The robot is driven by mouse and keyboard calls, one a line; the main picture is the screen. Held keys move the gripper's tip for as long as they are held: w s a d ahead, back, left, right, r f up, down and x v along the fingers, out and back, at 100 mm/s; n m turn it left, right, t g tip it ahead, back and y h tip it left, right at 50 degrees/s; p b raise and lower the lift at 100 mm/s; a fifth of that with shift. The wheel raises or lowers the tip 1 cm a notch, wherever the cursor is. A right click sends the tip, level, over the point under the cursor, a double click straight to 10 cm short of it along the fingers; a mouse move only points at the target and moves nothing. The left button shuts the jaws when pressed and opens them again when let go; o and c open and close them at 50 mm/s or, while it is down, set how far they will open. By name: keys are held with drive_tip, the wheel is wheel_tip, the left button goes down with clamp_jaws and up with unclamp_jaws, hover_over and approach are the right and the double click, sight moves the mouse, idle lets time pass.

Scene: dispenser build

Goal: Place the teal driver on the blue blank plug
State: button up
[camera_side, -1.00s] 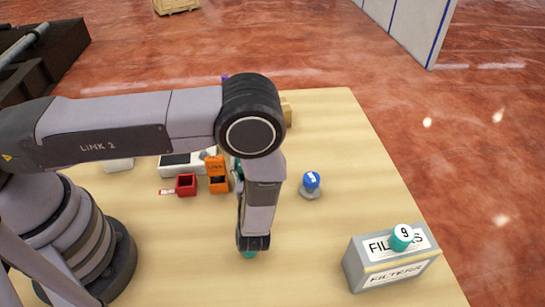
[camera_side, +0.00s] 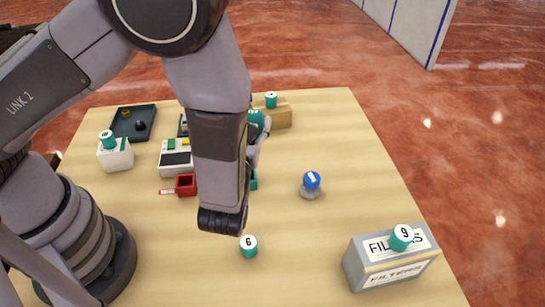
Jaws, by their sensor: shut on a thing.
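The blue blank plug (camera_side: 312,180) is a blue ball shape with a white mark, on a small round grey base to the right of my arm. My gripper (camera_side: 255,165) is largely hidden behind my wrist link; only grey and teal parts show at its right edge. It is shut on a teal piece (camera_side: 253,180), which looks like the teal driver, but only a sliver shows. The held piece is left of the blue plug and apart from it. Its height above the table cannot be told.
A teal cylinder marked 6 (camera_side: 249,247) stands in front. One marked 9 (camera_side: 402,237) sits on the grey FILTERS box (camera_side: 388,266). A red open box (camera_side: 186,185), white device (camera_side: 175,160), dark tray (camera_side: 133,122) and wooden block (camera_side: 279,116) stand left and behind. The table around the plug is clear.

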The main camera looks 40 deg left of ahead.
sight(256, 120)
drive_tip(key=shift+s+d+r+m+t+h, duration=0.35)
drive_tip(key=shift+s+d+r+h, duration=0.25)
drive_tip(key=shift+r, duration=0.25)
drive_tip(key=shift+d+r+m+h, duration=0.15)
drive_tip(key=shift+d+m+h, duration=0.15)
drive_tip(key=shift+d, duration=0.1)
drive_tip(key=shift+w+d+f, duration=1.1)
drive_tip(key=shift+w+f, duration=0.85)
drive_tip(key=shift+f, duration=0.15)
drive_tip(key=shift+w+d+f, duration=1.1)
drive_tip(key=shift+w+f, duration=0.85)
drive_tip(key=shift+f, duration=0.15)
drive_tip(key=shift+w+d+f, duration=1.1)
drive_tip(key=shift+w+f, duration=0.85)
drive_tip(key=shift+f, duration=0.15)
drive_tip(key=shift+f, duration=0.15)
drive_tip(key=o, duration=1.2)
drive_tip(key=shift+o, duration=0.2)
